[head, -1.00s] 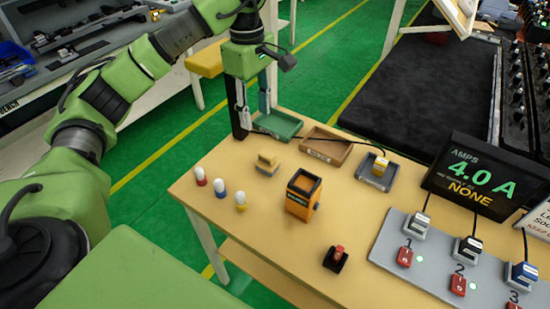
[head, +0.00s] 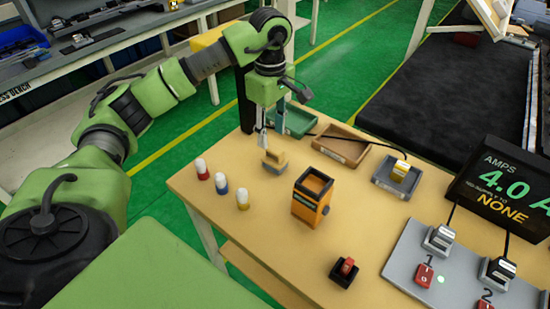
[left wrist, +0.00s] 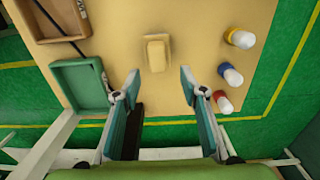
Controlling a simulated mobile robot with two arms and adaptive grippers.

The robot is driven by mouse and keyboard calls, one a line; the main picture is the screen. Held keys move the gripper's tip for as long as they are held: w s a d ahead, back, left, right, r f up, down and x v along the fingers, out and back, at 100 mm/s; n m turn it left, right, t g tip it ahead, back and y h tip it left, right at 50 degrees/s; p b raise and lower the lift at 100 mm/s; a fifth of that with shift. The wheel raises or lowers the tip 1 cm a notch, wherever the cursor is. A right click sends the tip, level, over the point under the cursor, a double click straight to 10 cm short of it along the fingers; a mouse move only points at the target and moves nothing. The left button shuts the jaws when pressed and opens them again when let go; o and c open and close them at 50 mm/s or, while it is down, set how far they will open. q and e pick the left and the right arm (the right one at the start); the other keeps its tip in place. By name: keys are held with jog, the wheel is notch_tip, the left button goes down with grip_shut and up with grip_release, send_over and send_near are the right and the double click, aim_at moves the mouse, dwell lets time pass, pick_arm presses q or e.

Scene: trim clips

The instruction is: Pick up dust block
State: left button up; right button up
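The dust block appears to be the small tan block with a grey part (head: 273,161) on the table, behind the orange box. It also shows in the left wrist view, as a tan block (left wrist: 156,54) ahead of my fingers. My left gripper (head: 270,138) is just behind and above the block in the head view. In the left wrist view my left gripper (left wrist: 158,84) is open and empty. The block lies beyond the fingertips, roughly centred across the gap, and is not touched. My right gripper is not in view.
Red, blue and yellow white-topped pegs (head: 221,186) stand left of the block. An orange box (head: 311,197) stands to its right. Green (head: 296,121), brown (head: 342,145) and grey (head: 398,178) trays line the back. A black holder (head: 343,272) with a red piece sits in front.

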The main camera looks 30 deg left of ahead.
aim_at(275, 149)
pick_arm(q)
jog(key=shift+w+f, duration=0.1)
jog(key=shift+f, duration=0.8)
jog(key=f, duration=0.1)
jog(key=f+p, duration=0.1)
jog(key=f, duration=0.1)
jog(key=d+f+p, duration=0.1)
jog(key=shift+w+f, duration=0.1)
jog(key=shift+f, duration=0.6)
grip_shut()
